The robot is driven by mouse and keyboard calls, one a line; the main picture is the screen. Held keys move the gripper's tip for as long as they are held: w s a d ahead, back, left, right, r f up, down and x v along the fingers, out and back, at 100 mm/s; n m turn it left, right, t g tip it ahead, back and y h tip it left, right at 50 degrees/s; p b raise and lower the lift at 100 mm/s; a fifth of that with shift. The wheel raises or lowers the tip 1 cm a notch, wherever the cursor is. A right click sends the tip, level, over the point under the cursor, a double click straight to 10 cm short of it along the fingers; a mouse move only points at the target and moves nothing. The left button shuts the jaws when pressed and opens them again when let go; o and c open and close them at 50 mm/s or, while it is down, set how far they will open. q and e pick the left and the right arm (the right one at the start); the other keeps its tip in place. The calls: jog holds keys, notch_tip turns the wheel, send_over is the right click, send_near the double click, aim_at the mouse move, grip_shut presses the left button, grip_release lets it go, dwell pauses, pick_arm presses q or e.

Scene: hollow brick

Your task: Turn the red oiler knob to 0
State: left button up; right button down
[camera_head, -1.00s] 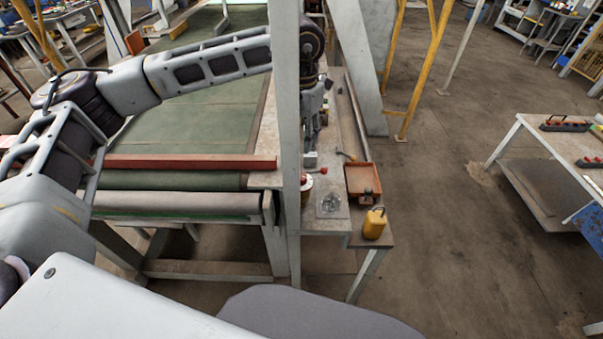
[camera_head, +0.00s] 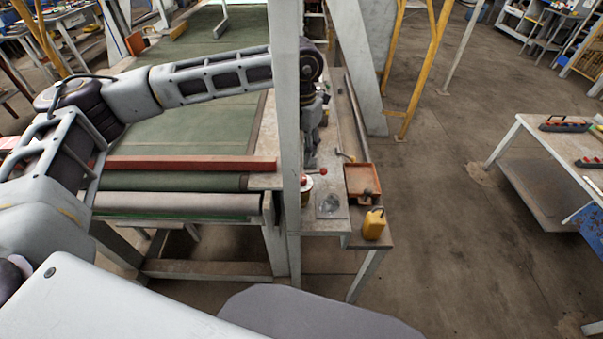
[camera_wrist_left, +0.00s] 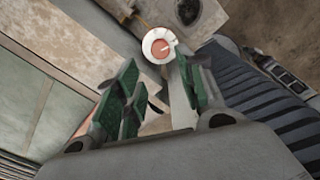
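The oiler (camera_head: 306,184) stands at the near end of the narrow bench beside the conveyor, partly hidden by the grey post. A small red ball on a stem shows by it. In the left wrist view the oiler's round top (camera_wrist_left: 159,46) is a white ring with a reddish centre and a pale mark; I cannot read any numbers. My left gripper (camera_head: 311,163) points down just behind the oiler, partly behind the post. In the left wrist view its green-padded fingers (camera_wrist_left: 162,88) are apart with nothing between them, and the oiler lies just beyond the tips. My right gripper is not in view.
The grey upright post (camera_head: 288,130) stands close to my left forearm and the oiler. Open floor lies further right.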

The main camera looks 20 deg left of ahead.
aim_at(301, 177)
pick_arm(q)
notch_tip(301, 177, down, 11)
jog(key=shift+r+p, duration=0.2)
jog(key=shift+p, duration=0.95)
jog(key=c, duration=0.8)
